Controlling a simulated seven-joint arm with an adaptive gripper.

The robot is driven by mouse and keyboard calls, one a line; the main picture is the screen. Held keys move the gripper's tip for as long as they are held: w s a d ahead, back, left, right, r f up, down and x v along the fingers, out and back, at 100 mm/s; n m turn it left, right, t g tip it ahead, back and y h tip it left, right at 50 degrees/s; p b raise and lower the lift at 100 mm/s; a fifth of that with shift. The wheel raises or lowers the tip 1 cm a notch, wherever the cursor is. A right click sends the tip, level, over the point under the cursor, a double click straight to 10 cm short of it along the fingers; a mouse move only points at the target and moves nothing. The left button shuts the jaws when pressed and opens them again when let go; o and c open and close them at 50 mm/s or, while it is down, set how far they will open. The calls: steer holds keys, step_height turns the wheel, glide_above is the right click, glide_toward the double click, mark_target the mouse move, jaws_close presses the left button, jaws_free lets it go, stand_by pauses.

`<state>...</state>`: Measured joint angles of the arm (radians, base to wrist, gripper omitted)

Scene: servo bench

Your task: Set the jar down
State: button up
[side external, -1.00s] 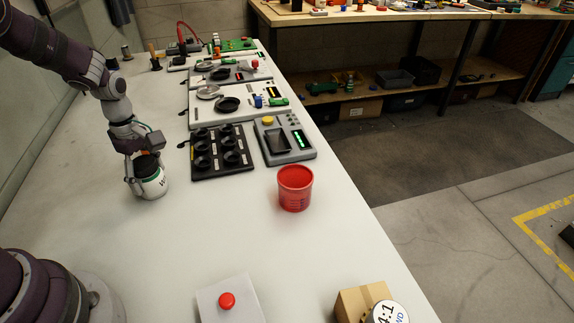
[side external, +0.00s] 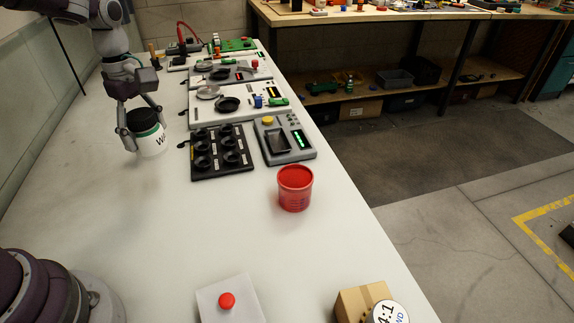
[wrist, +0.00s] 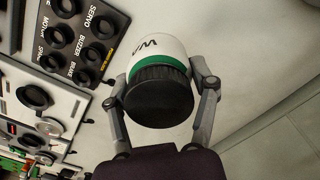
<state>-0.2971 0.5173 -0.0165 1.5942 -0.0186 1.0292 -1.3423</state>
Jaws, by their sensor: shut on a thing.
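The jar (side external: 153,144) is white with dark lettering, a green band and a black lid. My gripper (side external: 143,124) is shut on it, with one finger on each side near the lid. In the wrist view the jar (wrist: 150,50) sits between the two fingertips (wrist: 160,92), lid towards the camera. The jar looks close to upright at the left part of the white bench (side external: 190,225). I cannot tell whether its base touches the bench. Part of its side is hidden by a finger.
A red-button box (side external: 227,301) is in front.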

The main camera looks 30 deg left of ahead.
steer(key=d+m, duration=1.5)
steer(key=d, duration=1.3)
steer(key=f, duration=0.3)
steer(key=s+f, duration=0.1)
steer(key=f, duration=0.6)
steer(key=shift+s+d, duration=0.15)
steer(key=shift+d, duration=0.15)
steer(key=shift+f, duration=0.1)
steer(key=o, duration=1.2)
steer(key=shift+o, duration=0.2)
